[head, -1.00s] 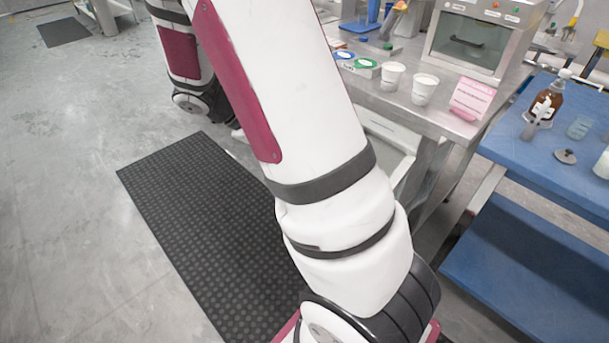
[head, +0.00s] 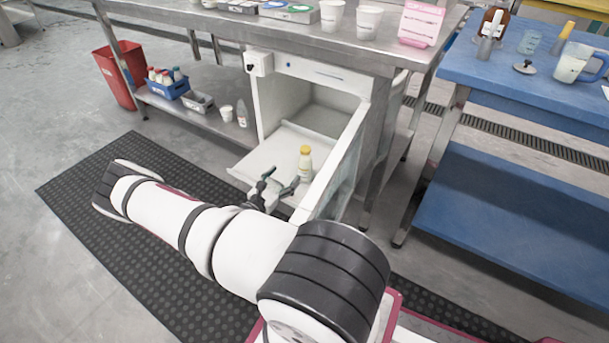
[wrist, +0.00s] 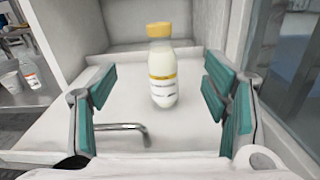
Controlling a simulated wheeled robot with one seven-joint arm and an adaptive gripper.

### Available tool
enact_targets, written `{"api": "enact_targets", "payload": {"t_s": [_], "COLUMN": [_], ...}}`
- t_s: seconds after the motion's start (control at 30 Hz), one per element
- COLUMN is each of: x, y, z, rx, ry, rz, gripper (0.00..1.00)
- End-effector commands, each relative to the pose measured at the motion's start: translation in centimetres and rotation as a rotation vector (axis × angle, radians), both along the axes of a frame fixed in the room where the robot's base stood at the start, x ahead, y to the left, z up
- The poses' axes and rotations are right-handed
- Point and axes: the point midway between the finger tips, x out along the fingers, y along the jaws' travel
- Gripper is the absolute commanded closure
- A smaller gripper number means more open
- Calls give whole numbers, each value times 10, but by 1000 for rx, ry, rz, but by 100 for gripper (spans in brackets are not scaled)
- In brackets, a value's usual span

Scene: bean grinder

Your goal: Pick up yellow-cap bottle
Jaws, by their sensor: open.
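The yellow-cap bottle (head: 305,164) stands upright on the pulled-out white drawer (head: 262,150) of the cabinet under the steel table. It has a pale body, a label and a yellow cap. In the wrist view the bottle (wrist: 162,70) stands upright, framed between the two fingers and a little beyond them. My gripper (head: 279,179) is open and empty just in front of the bottle, above the drawer. Its teal-padded fingers show on both sides in the wrist view (wrist: 163,92), apart from the bottle.
A bent metal handle (wrist: 122,128) lies low at the drawer front. The cabinet side (head: 335,165) rises close right of the bottle. A lower shelf at left holds a blue crate (head: 168,88) of bottles and a grey bin (head: 198,103). A blue table (head: 520,90) stands at right.

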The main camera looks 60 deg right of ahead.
Motion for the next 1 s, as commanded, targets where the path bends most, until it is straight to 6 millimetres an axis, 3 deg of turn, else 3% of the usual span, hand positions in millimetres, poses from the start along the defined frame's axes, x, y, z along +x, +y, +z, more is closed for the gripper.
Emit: {"api": "enact_targets", "payload": {"t_s": [0.03,0.1,0.23,0.7,1.0], "x": [-4,-7,-10,-11,-11], "y": [-3,-6,-11,-85,-101], "z": [-19,-33,-45,-47,-45], "rx": [-2,-3,-3,-2,-2], "ry": [33,66,95,97,97], "rz": [26,53,79,81,81], "gripper": [31,31,31,31,31]}}
